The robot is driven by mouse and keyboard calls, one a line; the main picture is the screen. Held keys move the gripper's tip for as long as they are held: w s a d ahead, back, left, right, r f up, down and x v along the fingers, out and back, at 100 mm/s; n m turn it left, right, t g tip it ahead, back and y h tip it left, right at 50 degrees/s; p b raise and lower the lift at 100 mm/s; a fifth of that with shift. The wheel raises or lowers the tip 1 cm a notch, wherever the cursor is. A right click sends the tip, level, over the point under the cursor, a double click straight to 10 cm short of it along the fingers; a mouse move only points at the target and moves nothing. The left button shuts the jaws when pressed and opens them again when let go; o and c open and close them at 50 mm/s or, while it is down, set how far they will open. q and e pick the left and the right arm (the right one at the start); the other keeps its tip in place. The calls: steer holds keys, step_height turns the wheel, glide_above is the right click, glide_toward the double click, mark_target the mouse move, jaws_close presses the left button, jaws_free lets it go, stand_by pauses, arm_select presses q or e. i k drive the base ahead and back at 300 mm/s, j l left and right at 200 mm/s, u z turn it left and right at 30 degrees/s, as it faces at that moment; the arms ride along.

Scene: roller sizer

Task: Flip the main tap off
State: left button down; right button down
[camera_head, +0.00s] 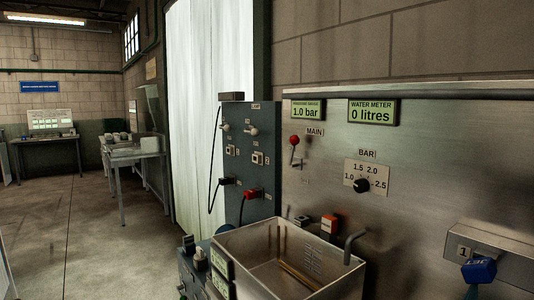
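The main tap is a small lever with a red ball knob (294,140) on the steel wall panel, left of the MAIN label (315,132). Its knob is at the top and its short stem points down to a mount on the panel. Above it a green display (308,113) reads 1.0 bar, and the water meter display (372,113) reads 0 litres. Neither of my grippers is in view.
A steel sink (285,255) stands below the panel, with a bent spout (354,240) at its right. A black BAR dial (362,185) is right of the tap. A grey switch panel (250,150) stands left. A blue tagged piece (479,270) hangs at far right.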

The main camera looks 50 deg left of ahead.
mark_target(295, 140)
steer(key=u, duration=1.35)
